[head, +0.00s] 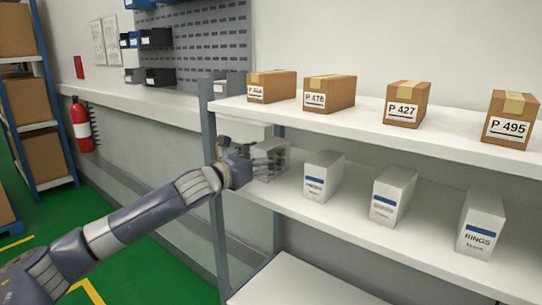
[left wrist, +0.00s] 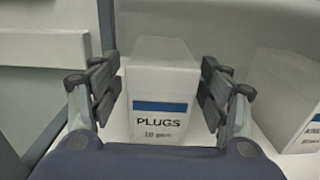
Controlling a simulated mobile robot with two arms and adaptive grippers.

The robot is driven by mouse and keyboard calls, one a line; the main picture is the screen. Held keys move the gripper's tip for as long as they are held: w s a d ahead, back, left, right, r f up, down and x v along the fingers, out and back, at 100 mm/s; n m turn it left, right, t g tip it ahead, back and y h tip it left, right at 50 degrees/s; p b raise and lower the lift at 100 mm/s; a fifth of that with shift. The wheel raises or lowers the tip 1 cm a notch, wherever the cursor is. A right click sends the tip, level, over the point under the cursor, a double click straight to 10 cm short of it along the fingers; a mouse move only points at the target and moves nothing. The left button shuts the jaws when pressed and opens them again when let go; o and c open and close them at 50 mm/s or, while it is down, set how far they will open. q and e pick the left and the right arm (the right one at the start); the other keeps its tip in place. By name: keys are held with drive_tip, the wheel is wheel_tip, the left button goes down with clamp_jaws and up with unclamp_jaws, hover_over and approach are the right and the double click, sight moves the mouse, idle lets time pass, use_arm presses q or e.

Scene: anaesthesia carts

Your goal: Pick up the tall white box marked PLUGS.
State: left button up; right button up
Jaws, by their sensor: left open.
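The tall white box marked PLUGS (left wrist: 158,85) stands upright on the shelf in the left wrist view, with a blue band above its label. My left gripper (left wrist: 158,92) is open, with one finger pair on each side of the box. I cannot tell whether the fingers touch it. In the head view my left gripper (head: 268,160) is at the left end of the middle shelf and hides most of this box. My right gripper is not in view.
On the same shelf (head: 345,210) stand more white boxes to the right: a near one (head: 323,176), a middle one (head: 393,193) and one marked RINGS (head: 481,223). Cardboard boxes (head: 329,92) line the shelf above. A grey shelf post (head: 209,130) is close to my left arm.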

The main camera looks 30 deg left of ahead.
use_arm(q)
drive_tip(key=shift+w+d+f+p, duration=0.15)
drive_tip(key=shift+w+p, duration=0.4)
drive_tip(key=shift+w, duration=1.1)
drive_tip(key=c, duration=1.2)
